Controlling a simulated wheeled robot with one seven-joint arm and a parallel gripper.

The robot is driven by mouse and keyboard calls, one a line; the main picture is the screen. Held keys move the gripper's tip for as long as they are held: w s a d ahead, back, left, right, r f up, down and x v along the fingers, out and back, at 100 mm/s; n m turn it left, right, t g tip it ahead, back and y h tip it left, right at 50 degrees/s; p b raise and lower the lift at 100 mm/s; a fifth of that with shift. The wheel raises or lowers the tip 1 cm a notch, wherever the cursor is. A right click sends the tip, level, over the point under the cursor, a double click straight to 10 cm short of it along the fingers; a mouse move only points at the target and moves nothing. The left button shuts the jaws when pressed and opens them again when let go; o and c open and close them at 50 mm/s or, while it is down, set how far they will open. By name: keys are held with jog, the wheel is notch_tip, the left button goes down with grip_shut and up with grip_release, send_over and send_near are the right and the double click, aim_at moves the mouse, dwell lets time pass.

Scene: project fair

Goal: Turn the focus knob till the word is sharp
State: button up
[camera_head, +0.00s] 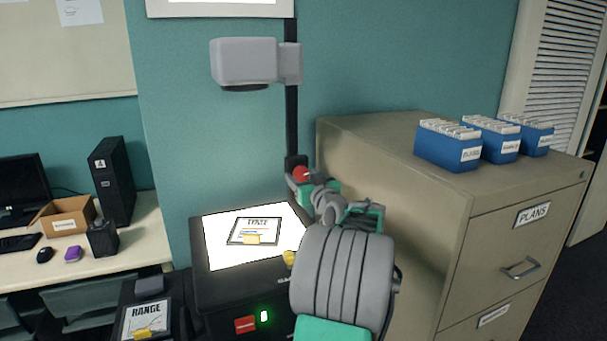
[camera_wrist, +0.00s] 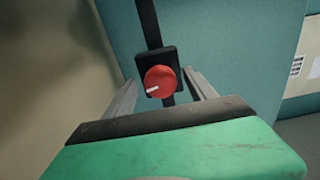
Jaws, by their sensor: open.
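The red focus knob (camera_head: 301,173) sits on the black post (camera_head: 291,110) of the overhead projector. In the wrist view the knob (camera_wrist: 160,82) has a white pointer mark aimed to the lower left. My gripper (camera_head: 302,184) is open, with its fingers (camera_wrist: 160,92) on either side of the knob, and I see gaps between them and it. Whether they reach fully past the knob I cannot tell. The grey projector head (camera_head: 245,61) is at the top of the post. A sheet with a word (camera_head: 255,230) lies on the lit glass stage (camera_head: 222,255). The projected word is not visible; only the screen's lower edge (camera_head: 220,8) shows.
A beige filing cabinet (camera_head: 400,190) stands close to the right of my arm, with blue file boxes (camera_head: 447,150) on top. At left a desk (camera_head: 140,240) holds a cardboard box (camera_head: 68,215) and a black computer tower (camera_head: 112,182). A framed "RANGE" sheet (camera_head: 145,315) is below.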

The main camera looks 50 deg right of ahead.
jog(key=shift+c, duration=0.4)
jog(key=c, duration=1.3)
jog(key=shift+f+m+b, duration=0.25)
jog(key=shift+m+b, duration=0.65)
jog(key=shift+b, duration=0.15)
jog(key=m, duration=0.2)
jog(key=m+b, duration=0.1)
jog(key=shift+r+m, duration=0.25)
jog(key=shift+m, duration=0.15)
jog(key=o, duration=1.4)
